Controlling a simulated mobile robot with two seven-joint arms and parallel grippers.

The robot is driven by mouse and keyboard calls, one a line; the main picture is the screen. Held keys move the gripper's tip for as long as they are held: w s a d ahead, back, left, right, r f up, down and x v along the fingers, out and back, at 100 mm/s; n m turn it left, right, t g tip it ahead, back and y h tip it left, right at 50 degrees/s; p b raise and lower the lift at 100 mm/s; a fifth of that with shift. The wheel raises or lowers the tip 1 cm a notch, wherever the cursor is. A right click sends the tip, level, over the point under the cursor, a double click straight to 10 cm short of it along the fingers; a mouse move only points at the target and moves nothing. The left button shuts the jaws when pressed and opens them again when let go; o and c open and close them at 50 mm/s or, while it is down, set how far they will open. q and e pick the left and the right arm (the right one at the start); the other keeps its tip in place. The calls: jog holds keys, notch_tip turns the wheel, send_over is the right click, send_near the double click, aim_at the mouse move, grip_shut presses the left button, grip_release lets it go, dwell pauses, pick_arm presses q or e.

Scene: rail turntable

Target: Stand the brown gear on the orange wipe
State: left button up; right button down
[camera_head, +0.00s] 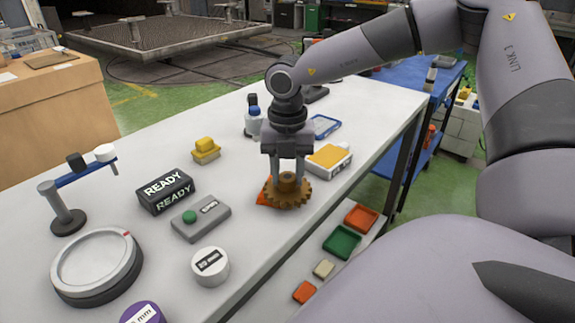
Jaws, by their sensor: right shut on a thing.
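The brown gear (289,195) is a toothed disc with a raised hub, near the front right edge of the white table. My right gripper (288,180) points straight down and is shut on the gear's hub. The orange wipe (262,198) shows as a small corner to the left of the gear; the rest of it is hidden under or behind the gear. I cannot tell whether the gear touches the wipe or hangs just above it. My left gripper is not in view.
A yellow-and-white box (329,160) stands close to the right of the gear. A grey button box (201,218), a READY sign (165,192) and a white round container (210,266) stand to the left. A lower shelf with trays (341,242) lies beyond the table edge.

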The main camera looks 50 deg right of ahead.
aim_at(288, 176)
jog(key=shift+f+b, duration=0.2)
jog(key=shift+b, duration=0.15)
jog(key=c, duration=0.7)
grip_release()
jog(key=shift+r, duration=0.1)
jog(key=shift+r, duration=0.1)
jog(key=shift+r+p, duration=0.15)
jog(key=shift+p, duration=0.35)
notch_tip(288, 176, up, 12)
jog(key=shift+f, duration=0.1)
